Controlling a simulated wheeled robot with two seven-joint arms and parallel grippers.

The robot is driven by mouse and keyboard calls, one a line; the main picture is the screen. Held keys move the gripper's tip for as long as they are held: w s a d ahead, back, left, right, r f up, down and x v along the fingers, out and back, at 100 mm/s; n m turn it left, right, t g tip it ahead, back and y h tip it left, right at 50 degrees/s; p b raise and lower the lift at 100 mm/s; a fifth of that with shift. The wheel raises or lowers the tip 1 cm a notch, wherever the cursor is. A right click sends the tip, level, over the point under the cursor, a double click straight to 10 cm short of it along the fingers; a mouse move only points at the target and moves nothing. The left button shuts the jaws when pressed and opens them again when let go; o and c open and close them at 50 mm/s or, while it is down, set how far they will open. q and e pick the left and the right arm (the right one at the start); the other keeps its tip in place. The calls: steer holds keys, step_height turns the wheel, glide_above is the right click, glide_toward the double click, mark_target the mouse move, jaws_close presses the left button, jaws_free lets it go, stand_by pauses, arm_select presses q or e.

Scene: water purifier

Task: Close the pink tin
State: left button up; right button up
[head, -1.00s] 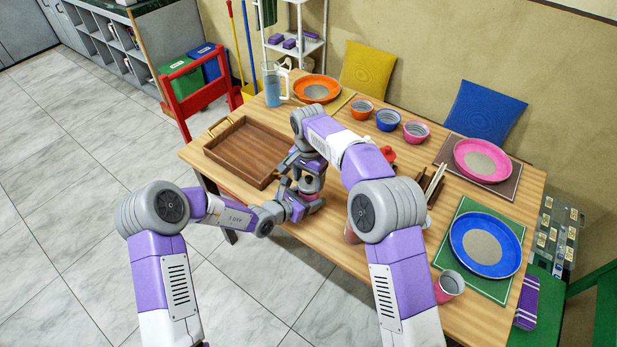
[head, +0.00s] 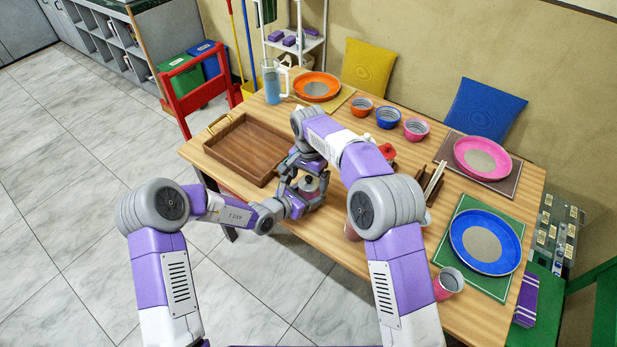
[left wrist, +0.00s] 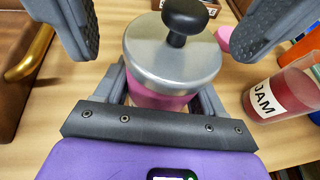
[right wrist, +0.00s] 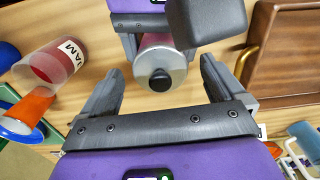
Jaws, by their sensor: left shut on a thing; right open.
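The pink tin (left wrist: 160,97) stands in my left gripper (left wrist: 162,95), whose fingers are shut on its sides. A silver lid (left wrist: 172,55) with a black knob (left wrist: 185,17) lies level on top of the tin, with pink body showing just below its rim. In the head view the lid (head: 309,184) shows between my grippers. My right gripper (right wrist: 160,85) is open, with its fingers apart on either side of the knob and clear of it. How firmly the lid sits cannot be told.
A brown wooden tray (head: 246,150) is at the table's left. The tin is near the table's front edge.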

step_height(320, 180, up, 12)
stand_by(0.6)
arm_select(q)
steer(key=o, duration=1.6)
steer(key=p+v, duration=0.1)
steer(key=v, duration=0.5)
steer(key=shift+s+a+r+p, duration=0.2)
steer(key=shift+s+a+p, duration=0.05)
steer(key=shift+p, duration=0.15)
steer(key=shift+s+a+r, duration=0.1)
steer(key=shift+s+a, duration=0.15)
arm_select(e)
steer(key=shift+r, duration=0.95)
